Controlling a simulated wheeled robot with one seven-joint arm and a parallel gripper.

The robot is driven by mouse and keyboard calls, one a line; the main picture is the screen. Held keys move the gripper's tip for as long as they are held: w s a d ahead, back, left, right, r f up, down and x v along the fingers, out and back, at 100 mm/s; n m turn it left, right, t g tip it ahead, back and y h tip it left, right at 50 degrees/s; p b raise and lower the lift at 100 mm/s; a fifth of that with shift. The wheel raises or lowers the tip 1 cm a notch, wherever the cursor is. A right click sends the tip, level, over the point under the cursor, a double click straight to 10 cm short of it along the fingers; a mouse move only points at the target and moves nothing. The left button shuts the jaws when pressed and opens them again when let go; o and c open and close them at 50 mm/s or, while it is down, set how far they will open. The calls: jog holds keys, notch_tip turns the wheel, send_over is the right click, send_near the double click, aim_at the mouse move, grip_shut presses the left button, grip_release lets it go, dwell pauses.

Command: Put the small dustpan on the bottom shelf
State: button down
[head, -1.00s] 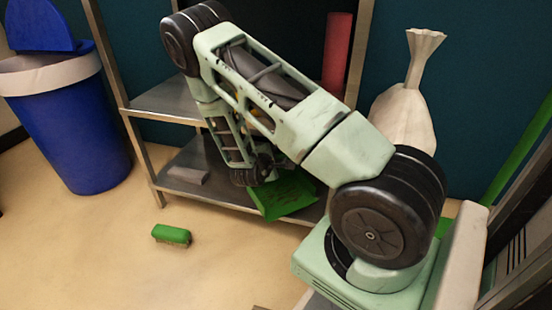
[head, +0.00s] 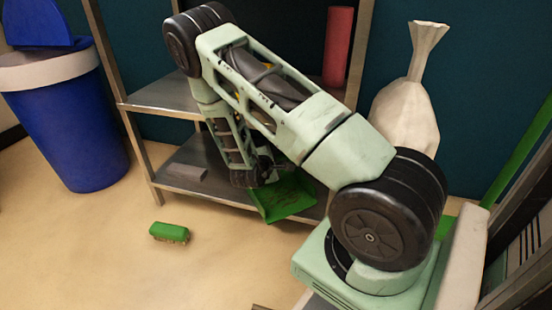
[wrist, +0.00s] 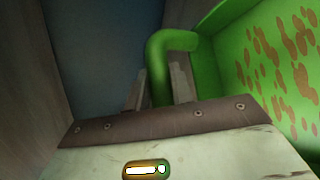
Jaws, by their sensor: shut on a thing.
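The small green dustpan (head: 285,196) is at the front of the metal bottom shelf (head: 172,184) in the head view, partly hidden behind my arm. In the wrist view its green handle (wrist: 159,75) stands between my two fingers, and its pan with brown stains (wrist: 275,70) fills the right side. My gripper (wrist: 158,88) is shut on the dustpan's handle. In the head view my gripper is largely hidden by my own arm, low over the bottom shelf. I cannot tell whether the dustpan rests on the shelf or hangs just above it.
A grey block (head: 187,172) lies on the bottom shelf at left. A green brush (head: 169,232) lies on the floor in front. A blue bin (head: 75,130) stands at left, a tied pale sack (head: 405,110) at right. A red cylinder (head: 338,45) stands on the upper shelf (head: 160,97).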

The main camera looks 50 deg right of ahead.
jog(key=shift+f, duration=0.3)
jog(key=c, duration=1.1)
grip_release()
jog(key=shift+c, duration=0.2)
jog(key=p+v, duration=0.9)
jog(key=v, duration=0.8)
jog(key=shift+a, duration=0.2)
jog(key=shift+r, duration=0.1)
